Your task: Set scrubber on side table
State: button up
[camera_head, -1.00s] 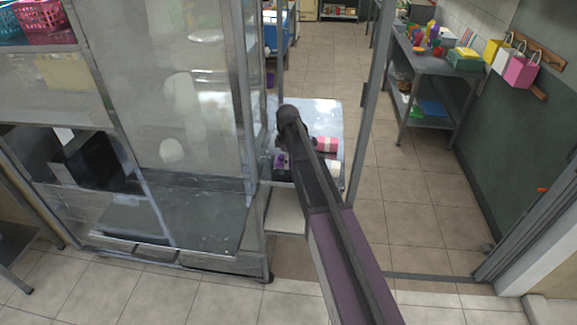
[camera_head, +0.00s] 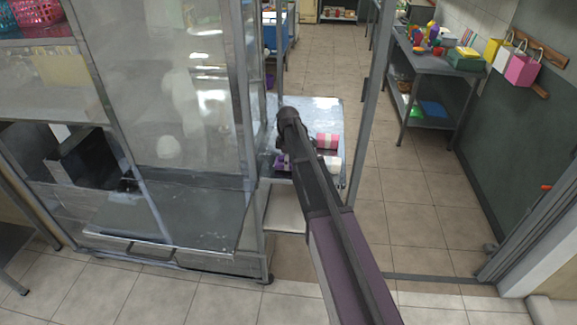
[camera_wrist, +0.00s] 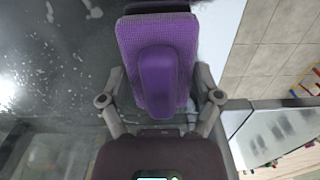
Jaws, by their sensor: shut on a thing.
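The purple scrubber (camera_wrist: 157,65) has a ridged purple pad with a raised handle, and fills the upper middle of the wrist view. My gripper (camera_wrist: 159,80) is shut on it, with one finger at each side. In the head view a small bit of purple (camera_head: 281,162) shows beside my arm, and the arm hides most of the gripper there. The side table (camera_head: 318,105) has a shiny, wet-looking grey top. My arm reaches over it. Whether the scrubber touches the top cannot be told.
A pink roll (camera_head: 327,141) and a white roll (camera_head: 332,162) lie on the table close to my arm. A glass-and-metal cabinet (camera_head: 185,110) stands left of the table. A metal post (camera_head: 367,90) rises on its right. Tiled floor (camera_head: 400,220) is clear at right.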

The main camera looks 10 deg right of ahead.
jog(key=shift+f, duration=0.1)
dwell(0.3)
jog(key=shift+f, duration=0.15)
jog(key=o, duration=0.8)
notch_tip(320, 180, up, 12)
jog(key=p, duration=1.2)
jog(key=shift+r, duration=0.2)
dwell(0.4)
jog(key=s+m, duration=0.4)
jog(key=s, duration=0.5)
jog(key=s+m, duration=0.5)
jog(key=s, duration=0.5)
jog(key=s+m, duration=0.5)
jog(key=s, duration=0.4)
jog(key=shift+s+d, duration=0.3)
jog(key=shift+d, duration=0.1)
